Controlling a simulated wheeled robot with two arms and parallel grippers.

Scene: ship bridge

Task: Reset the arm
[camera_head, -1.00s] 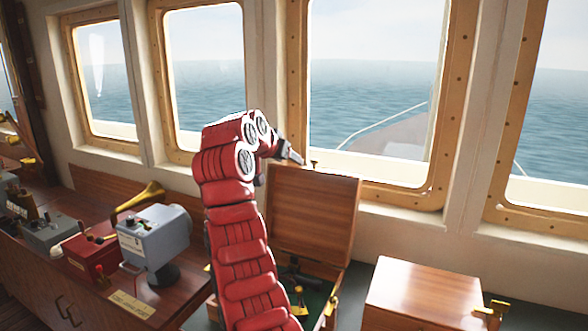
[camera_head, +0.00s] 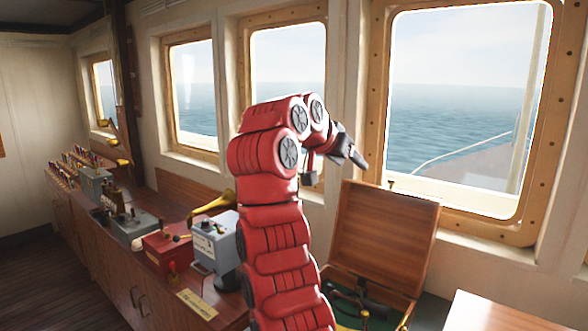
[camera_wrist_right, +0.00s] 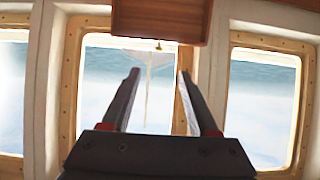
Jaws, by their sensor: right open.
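My right arm, red and segmented, rises from the bottom of the head view and bends over to the right at its top. My right gripper (camera_head: 357,160) is at its end, in the air in front of the large window, above the open wooden box. In the right wrist view, its two dark fingers (camera_wrist_right: 157,75) stand apart with nothing between them. The wrist picture looks upside down, with the wooden box lid (camera_wrist_right: 160,18) at its top edge. My left gripper is not in view.
The open wooden box (camera_head: 385,236) holds a dark object on green lining. A second wooden box (camera_head: 490,312) is at the lower right. A grey-blue device (camera_head: 214,243), a red box (camera_head: 166,250) and other instruments stand on the wooden console to the left. Windows line the wall.

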